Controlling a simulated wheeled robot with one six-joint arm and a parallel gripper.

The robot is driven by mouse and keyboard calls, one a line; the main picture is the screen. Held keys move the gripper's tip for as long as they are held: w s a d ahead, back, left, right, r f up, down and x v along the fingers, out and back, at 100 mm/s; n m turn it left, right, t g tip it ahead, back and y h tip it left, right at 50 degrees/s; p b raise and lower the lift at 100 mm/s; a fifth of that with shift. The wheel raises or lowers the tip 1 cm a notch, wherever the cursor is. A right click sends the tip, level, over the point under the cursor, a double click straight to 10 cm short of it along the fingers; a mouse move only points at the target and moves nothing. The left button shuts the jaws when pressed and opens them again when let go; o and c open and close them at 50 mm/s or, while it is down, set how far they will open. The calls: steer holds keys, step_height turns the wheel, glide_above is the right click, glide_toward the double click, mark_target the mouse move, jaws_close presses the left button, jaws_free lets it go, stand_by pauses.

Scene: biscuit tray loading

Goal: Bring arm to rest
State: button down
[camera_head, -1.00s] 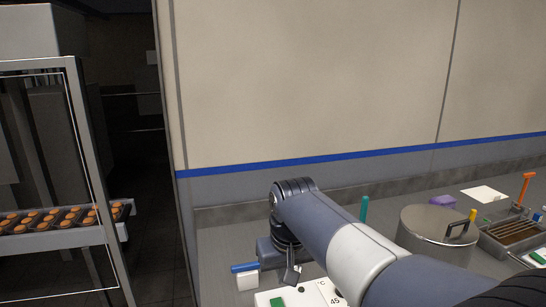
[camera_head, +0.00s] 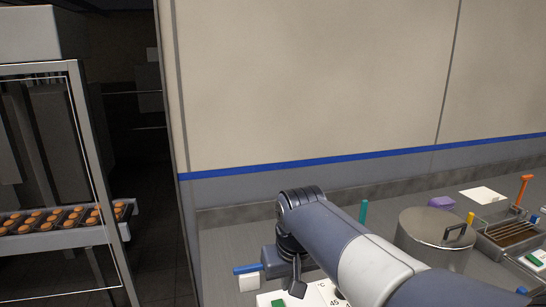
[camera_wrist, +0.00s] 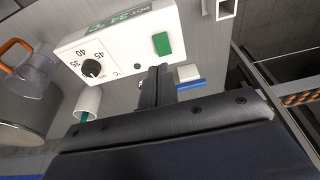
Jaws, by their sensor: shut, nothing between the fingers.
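My arm reaches over the grey counter (camera_head: 225,250) from the lower right in the head view. My gripper (camera_head: 297,290) points down beside a white control box (camera_head: 270,299) with a green button. In the wrist view my gripper (camera_wrist: 160,75) has its two dark fingers together, with nothing between them. The control box, with its dial and green display, lies just beyond the fingertips there (camera_wrist: 110,50). I cannot tell whether the fingers touch the box.
A lidded metal pot (camera_head: 432,240) stands right of the arm. A blue-handled white item (camera_head: 248,278) lies left of the gripper. A rack with biscuit trays (camera_head: 62,220) stands at the left. A wall rises behind the counter.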

steer(key=x, duration=0.2)
steer(key=w+x, duration=0.1)
steer(key=x, duration=0.5)
steer(key=shift+w+a+r, duration=0.2)
steer(key=shift+w+r, duration=0.1)
steer(key=shift+w, duration=0.05)
steer(key=shift+b, duration=1)
steer(key=shift+f+b, duration=0.1)
steer(key=shift+b, duration=0.3)
